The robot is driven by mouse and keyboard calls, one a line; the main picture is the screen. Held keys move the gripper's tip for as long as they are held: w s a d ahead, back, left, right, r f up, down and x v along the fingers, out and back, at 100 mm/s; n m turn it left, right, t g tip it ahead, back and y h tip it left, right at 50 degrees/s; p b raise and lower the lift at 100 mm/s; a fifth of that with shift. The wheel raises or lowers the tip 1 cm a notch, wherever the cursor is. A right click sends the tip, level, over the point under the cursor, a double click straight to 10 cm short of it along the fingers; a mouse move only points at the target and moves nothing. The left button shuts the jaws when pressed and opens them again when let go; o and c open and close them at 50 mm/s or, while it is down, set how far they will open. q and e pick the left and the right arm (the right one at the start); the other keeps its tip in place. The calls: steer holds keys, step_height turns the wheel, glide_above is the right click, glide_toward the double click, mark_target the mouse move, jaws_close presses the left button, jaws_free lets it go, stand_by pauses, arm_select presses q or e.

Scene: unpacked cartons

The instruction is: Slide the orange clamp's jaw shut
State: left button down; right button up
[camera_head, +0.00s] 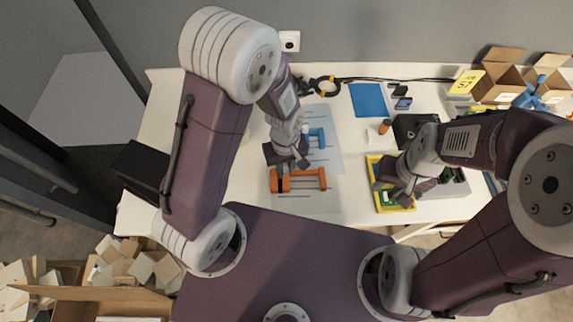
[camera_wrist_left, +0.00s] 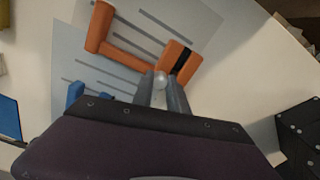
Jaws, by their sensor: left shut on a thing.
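The orange clamp (camera_head: 308,184) lies on a printed sheet near the table's front edge. In the left wrist view its bar (camera_wrist_left: 127,47) joins an upright end (camera_wrist_left: 99,24) and a jaw block with a black band (camera_wrist_left: 179,56). There is a gap between the end and the jaw. My left gripper (camera_head: 284,168) is over the clamp's left part in the head view. In the left wrist view its fingers (camera_wrist_left: 163,84) are shut on the clamp at the jaw; the contact is partly hidden. My right gripper (camera_head: 388,190) hangs above the yellow tray, its finger opening unclear.
A blue clamp (camera_head: 317,136) lies just behind the orange one. The yellow tray (camera_head: 379,203) stands to the right. A blue sheet (camera_head: 369,99), a black box (camera_head: 409,127) and open cartons (camera_head: 502,70) are farther back and right.

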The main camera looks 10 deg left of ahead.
mark_target(288, 169)
arm_select(q)
steer(key=shift+w+d, duration=0.1)
steer(key=shift+d, duration=0.3)
steer(key=c, duration=1.7)
jaws_free()
steer(key=shift+w+d, duration=0.1)
steer(key=shift+d, duration=0.25)
steer(key=o, duration=0.4)
steer(key=shift+a, duration=0.4)
steer(key=shift+d+r, duration=0.1)
steer(key=shift+r, duration=0.05)
step_height(288, 169, up, 8)
steer(key=shift+p, duration=0.9)
steer(key=shift+r, duration=0.35)
arm_select(e)
steer(key=shift+w+d+r, duration=0.2)
steer(key=shift+d+r, duration=0.4)
steer(key=shift+r, duration=0.15)
